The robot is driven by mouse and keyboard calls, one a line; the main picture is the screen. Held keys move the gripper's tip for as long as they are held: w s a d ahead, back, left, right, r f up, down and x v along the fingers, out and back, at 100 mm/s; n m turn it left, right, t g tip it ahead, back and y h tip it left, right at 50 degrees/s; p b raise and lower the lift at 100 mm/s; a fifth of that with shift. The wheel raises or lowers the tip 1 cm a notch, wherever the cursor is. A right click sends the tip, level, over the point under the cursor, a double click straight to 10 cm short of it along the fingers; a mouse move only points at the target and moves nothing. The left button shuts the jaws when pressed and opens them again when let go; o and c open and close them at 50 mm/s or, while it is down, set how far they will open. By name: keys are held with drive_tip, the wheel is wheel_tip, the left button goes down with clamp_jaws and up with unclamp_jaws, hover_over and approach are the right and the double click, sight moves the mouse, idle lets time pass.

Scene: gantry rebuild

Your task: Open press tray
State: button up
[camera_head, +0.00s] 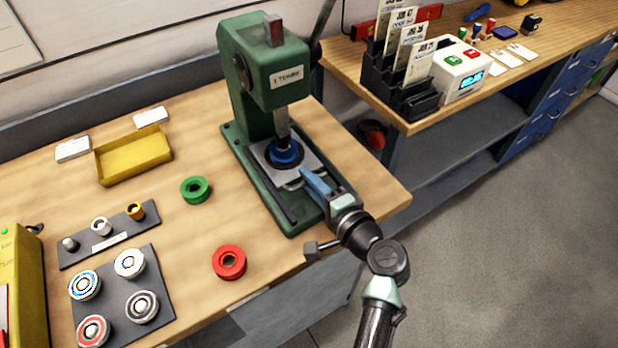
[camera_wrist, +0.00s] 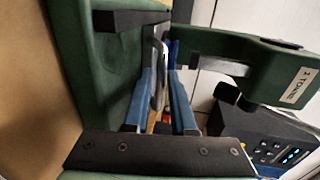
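The green press (camera_head: 262,75) stands on the bench, its ram reaching down to a blue ring (camera_head: 285,152). The ring sits on the grey press tray (camera_head: 312,160), which lies on the green base under the ram. My gripper (camera_head: 308,176) is at the tray's front edge, by its thin handle (camera_head: 291,185). In the wrist view, the two blue fingers of my gripper (camera_wrist: 164,75) stand apart. A thin grey part, seemingly the handle, shows between them, close to the left finger. Whether both fingers touch it is unclear.
A green ring (camera_head: 195,181) and a red ring (camera_head: 229,278) lie left of the press. A yellow tray (camera_head: 135,168) and grey holders with rings and plugs are further left. A second bench (camera_head: 480,75) stands at right. A grey bar end (camera_head: 322,249) juts out near my wrist.

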drive_tip(key=shift+w+a, duration=0.1)
drive_tip(key=shift+w, duration=0.05)
clamp_jaws()
idle(1.4)
